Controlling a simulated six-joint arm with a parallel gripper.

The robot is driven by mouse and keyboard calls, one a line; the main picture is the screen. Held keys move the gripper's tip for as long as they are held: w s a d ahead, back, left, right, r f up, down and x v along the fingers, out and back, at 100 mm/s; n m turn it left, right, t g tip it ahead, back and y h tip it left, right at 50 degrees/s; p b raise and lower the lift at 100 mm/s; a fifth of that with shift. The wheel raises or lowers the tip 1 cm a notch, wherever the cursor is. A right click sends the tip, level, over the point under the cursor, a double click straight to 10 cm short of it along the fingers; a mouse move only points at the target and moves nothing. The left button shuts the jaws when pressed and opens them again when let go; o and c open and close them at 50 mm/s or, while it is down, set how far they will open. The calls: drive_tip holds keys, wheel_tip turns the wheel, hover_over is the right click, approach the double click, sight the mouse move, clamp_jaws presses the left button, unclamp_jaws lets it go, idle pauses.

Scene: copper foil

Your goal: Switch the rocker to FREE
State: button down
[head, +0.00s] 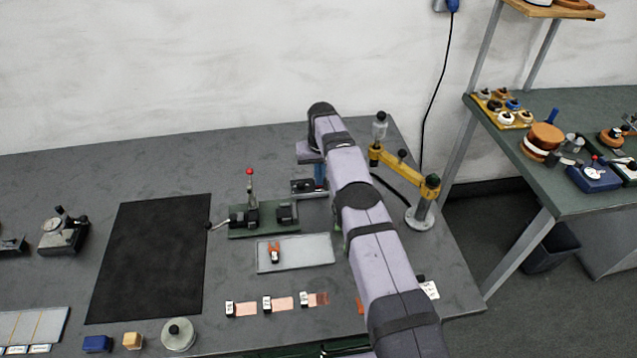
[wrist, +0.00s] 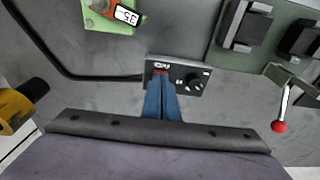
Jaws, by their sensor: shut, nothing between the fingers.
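A small dark control box (wrist: 178,77) with white lettering and a round black knob (wrist: 193,82) lies just beyond my fingertips in the wrist view. A small red part (wrist: 160,72), perhaps the rocker, shows right at the tips of my gripper (wrist: 161,76). The blue fingers are together with nothing between them and hide part of the box's face. I cannot tell whether they touch the red part or which way the rocker is tipped. In the head view my gripper (head: 320,186) points down at the control box (head: 301,187), which is partly hidden by my arm.
A green fixture (head: 264,220) with a red-tipped lever (head: 250,172) stands beside the box. A yellow jointed stand (head: 405,170) is close on the right. A pale plate (head: 318,250), tagged copper strips (head: 283,303) and a black mat (head: 150,255) lie nearer and left.

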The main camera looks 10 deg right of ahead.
drive_tip(key=shift+f, duration=0.2)
wheel_tip(320, 180, up, 7)
drive_tip(key=p, duration=0.5)
idle(0.6)
idle(0.4)
